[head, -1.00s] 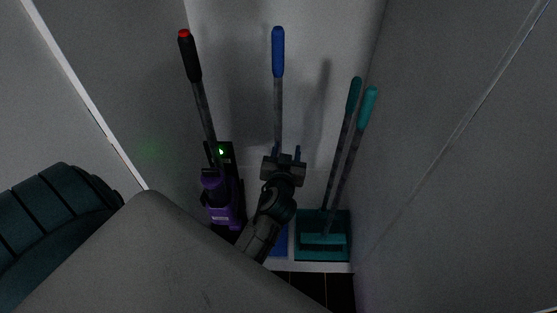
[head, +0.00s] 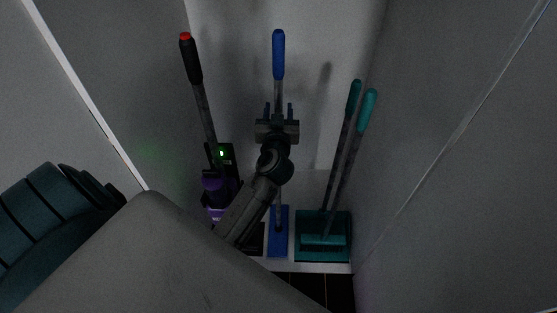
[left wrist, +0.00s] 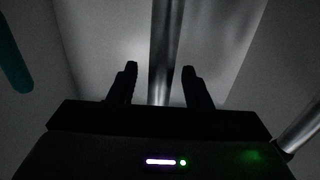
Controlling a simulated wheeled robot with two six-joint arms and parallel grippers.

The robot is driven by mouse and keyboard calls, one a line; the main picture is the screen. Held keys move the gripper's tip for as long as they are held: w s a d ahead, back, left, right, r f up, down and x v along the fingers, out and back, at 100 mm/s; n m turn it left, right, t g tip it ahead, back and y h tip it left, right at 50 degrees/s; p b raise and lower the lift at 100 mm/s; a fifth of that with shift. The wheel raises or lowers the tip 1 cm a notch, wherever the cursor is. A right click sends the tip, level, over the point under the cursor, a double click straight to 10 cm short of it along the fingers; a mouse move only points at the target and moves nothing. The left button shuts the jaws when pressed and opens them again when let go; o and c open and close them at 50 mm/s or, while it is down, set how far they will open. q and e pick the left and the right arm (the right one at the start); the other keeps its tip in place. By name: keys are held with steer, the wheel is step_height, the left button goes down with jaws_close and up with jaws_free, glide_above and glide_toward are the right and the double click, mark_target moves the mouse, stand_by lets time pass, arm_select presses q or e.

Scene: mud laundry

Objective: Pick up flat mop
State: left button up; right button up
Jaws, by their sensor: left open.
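The flat mop stands upright in a narrow closet, with a blue grip (head: 278,55) at the top of a grey pole and a flat blue head (head: 278,232) at the bottom. My left gripper (head: 278,108) is open, with its fingers on either side of the pole below the blue grip. In the left wrist view the metal pole (left wrist: 163,50) runs up between the two open fingers (left wrist: 159,84), with gaps visible on both sides. My left arm hides part of the lower pole. My right gripper is not in view.
A purple vacuum (head: 216,190) with a black and red handle (head: 191,60) stands to the left. A teal dustpan and broom set (head: 323,240) with two teal handles stands close on the right. Closet walls (head: 450,150) enclose both sides.

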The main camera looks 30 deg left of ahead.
arm_select(q)
steer(key=shift+x, duration=1.05)
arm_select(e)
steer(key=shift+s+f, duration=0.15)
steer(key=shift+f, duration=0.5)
arm_select(q)
steer(key=shift+c, duration=0.2)
jaws_close()
steer(key=shift+r, duration=0.25)
